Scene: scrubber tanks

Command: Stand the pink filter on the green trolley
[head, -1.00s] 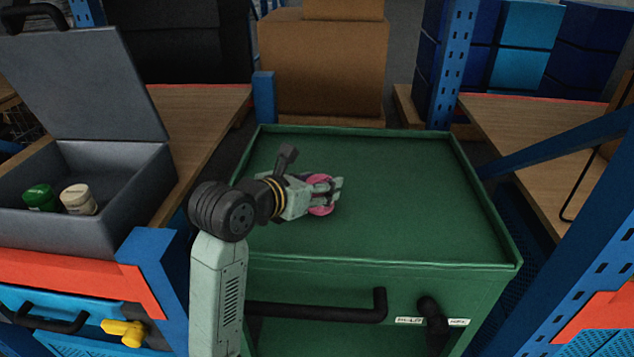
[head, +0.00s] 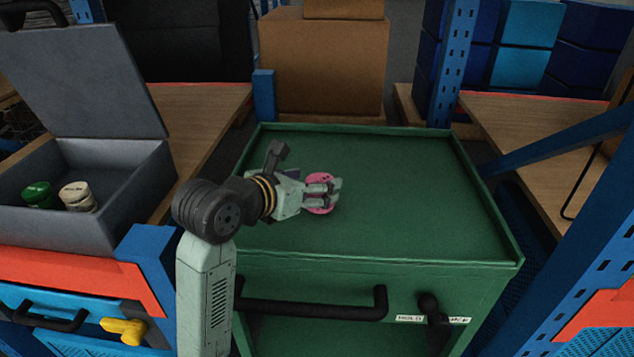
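The pink filter (head: 320,207) shows in the head view as a round pink piece around and behind my gripper's fingers. It is over the left-middle part of the green trolley top (head: 420,200), and I cannot tell whether it touches the surface. My gripper (head: 332,190) reaches in from the left with its fingers at the filter. The fingers cover the filter's middle, and I cannot tell whether they are closed on it. The rest of the trolley top is bare and has a low raised rim.
An open grey case (head: 75,225) at left holds a green-capped jar (head: 39,195) and a cream-capped jar (head: 77,196). A blue rack post (head: 449,65) and brace stand at right. A cardboard box (head: 322,65) is behind the trolley. The trolley's right half is free.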

